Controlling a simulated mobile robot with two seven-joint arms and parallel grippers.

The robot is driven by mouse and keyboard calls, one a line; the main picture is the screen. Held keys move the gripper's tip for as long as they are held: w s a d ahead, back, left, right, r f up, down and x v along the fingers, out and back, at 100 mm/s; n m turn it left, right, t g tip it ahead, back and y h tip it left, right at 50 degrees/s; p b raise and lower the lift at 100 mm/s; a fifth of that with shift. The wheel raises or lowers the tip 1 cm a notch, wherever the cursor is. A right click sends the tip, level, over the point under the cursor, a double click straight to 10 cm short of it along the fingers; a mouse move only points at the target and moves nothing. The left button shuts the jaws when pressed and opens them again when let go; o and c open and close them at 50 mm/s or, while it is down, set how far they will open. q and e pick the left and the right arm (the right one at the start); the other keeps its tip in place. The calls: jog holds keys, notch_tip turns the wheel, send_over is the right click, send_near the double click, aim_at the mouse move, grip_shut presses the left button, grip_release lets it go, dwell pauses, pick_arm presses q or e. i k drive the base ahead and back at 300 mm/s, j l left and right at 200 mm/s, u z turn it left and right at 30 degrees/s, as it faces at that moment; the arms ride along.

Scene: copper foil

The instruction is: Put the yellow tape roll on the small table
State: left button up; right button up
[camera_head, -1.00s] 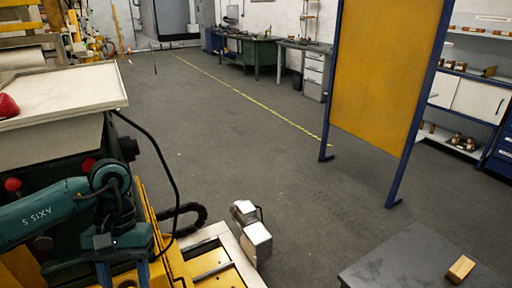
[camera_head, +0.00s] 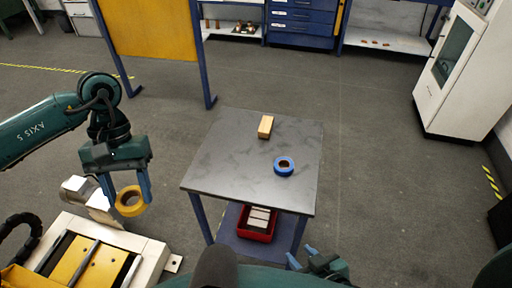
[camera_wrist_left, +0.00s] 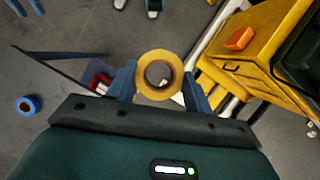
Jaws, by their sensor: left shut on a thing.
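The yellow tape roll (camera_head: 139,206) is held between the blue fingers of my left gripper (camera_head: 127,192), in the air left of the small table. In the left wrist view the yellow roll (camera_wrist_left: 144,82) sits between the two fingertips, its hole facing the camera. The small table (camera_head: 225,165) has a grey top and blue legs. On its top lie a blue tape roll (camera_head: 277,171) and a wooden block (camera_head: 265,124). My right gripper (camera_head: 303,256) is at the table's front right, low in the head view, its fingertips apart and empty.
A red bin (camera_head: 243,236) with pale items stands on the table's lower shelf. A white and yellow machine (camera_head: 152,254) is at lower left. The left and front parts of the tabletop are clear. A white cabinet (camera_head: 444,104) stands at right.

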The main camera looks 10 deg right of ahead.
aim_at(228, 159)
jog(key=j+z, duration=0.1)
jog(key=z, duration=0.3)
jog(key=j+z, duration=0.1)
jog(key=z, duration=0.3)
jog(key=k+z, duration=0.1)
jog(key=z, duration=0.35)
jog(key=j, duration=0.4)
jog(key=k+j, duration=0.1)
jog(key=j, duration=0.25)
jog(key=i+j, duration=0.1)
jog(key=j, duration=0.2)
